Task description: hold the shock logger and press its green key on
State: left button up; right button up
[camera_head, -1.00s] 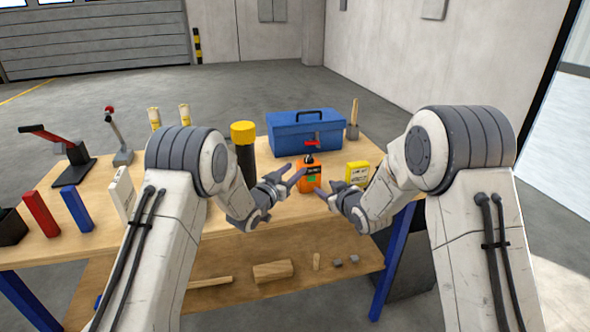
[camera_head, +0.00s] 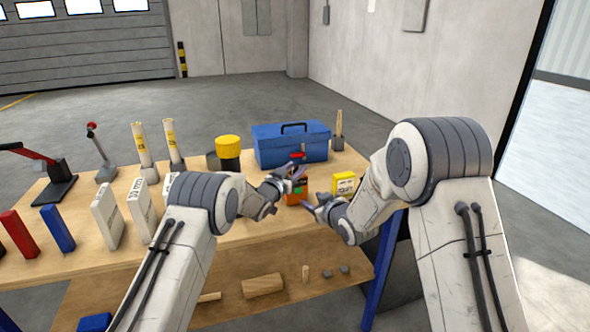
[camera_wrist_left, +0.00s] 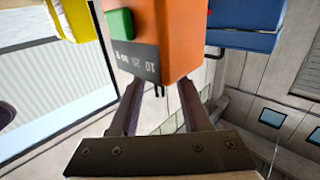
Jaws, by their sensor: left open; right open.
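The shock logger (camera_head: 295,197) is an orange box standing on the bench in front of the blue toolbox, partly hidden by my left gripper in the head view. My left gripper (camera_head: 296,180) is open at its upper part. In the left wrist view the logger (camera_wrist_left: 183,40) fills the upper middle, just at the tips of the open fingers (camera_wrist_left: 160,92); I cannot tell whether they touch it. Its raised green key (camera_wrist_left: 119,24) is on the face with a dark label strip. My right gripper (camera_head: 314,207) is open and empty, low and right of the logger, close to it.
The blue toolbox (camera_head: 290,150) stands behind the logger, and a yellow box (camera_head: 344,184) stands to its right. A yellow-capped dark cylinder (camera_head: 228,152) is at the back left. White, blue and red upright blocks line the bench's left side.

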pick_arm(q)
grip_shut()
dwell(1.4)
pick_arm(e)
grip_shut()
dwell(1.2)
dwell(0.4)
